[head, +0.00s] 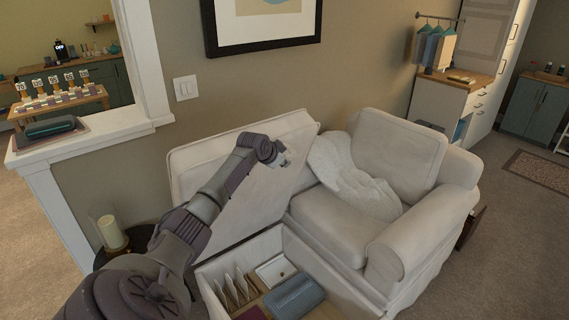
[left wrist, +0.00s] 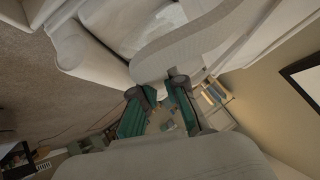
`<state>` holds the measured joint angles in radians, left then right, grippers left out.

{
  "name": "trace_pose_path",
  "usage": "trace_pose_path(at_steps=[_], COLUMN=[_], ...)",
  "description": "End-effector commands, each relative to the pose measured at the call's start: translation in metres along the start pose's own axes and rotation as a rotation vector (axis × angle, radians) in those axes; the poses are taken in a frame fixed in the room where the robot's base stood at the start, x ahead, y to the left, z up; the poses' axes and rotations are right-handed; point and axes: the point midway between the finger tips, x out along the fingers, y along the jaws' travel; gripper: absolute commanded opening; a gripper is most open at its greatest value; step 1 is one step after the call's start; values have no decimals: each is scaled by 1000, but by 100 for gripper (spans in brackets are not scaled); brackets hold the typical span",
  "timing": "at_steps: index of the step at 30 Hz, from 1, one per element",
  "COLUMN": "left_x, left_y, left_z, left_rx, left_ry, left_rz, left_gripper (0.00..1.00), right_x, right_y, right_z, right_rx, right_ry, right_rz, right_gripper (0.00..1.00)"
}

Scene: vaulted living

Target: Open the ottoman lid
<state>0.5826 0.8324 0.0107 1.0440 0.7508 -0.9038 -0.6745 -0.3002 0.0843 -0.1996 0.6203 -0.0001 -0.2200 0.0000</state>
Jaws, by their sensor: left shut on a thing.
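The ottoman lid (head: 262,185) stands raised and tilted up at the back of the ottoman box (head: 330,296), close to the wall. The box is open at the front and its inside shows. My left gripper (head: 281,160) is at the lid near its upper right part, shut on it; the exact contact is hard to see. In the left wrist view the fingers (left wrist: 160,90) show in the middle, and a pale padded surface (left wrist: 170,160), likely the lid, fills the bottom. My right gripper is not in view.
The box holds a blue-grey roll (head: 294,295), upright cards (head: 236,288) and a white tray (head: 275,270). A white armchair (head: 330,222) with a throw (head: 350,175) adjoins it on the right. A candle (head: 112,232) stands on a dark side table at left.

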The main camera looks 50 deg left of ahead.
Motion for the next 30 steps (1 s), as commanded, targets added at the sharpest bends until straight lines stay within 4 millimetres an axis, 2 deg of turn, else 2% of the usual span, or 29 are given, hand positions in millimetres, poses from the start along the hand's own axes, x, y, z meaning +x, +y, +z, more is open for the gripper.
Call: trace_pose_path(at_steps=[2,3,7,8,20,25,30], left_x=[0,0,0,0,-6,-27,-60], left_y=[0,0,0,0,-1,-1,0], left_z=[0,0,0,0,0,0,0], left_rx=[0,0,0,-1,1,4,6], left_ry=[0,0,1,1,2,1,0], left_rz=[-1,-1,-1,-1,-2,-3,-3], left_gripper=[0,14,36,37,37,37,37], right_x=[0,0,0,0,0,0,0], right_y=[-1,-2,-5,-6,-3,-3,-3], right_z=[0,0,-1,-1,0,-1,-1], right_rx=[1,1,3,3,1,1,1], right_ry=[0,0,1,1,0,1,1], right_rz=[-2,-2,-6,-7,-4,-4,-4], right_gripper=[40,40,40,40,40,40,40])
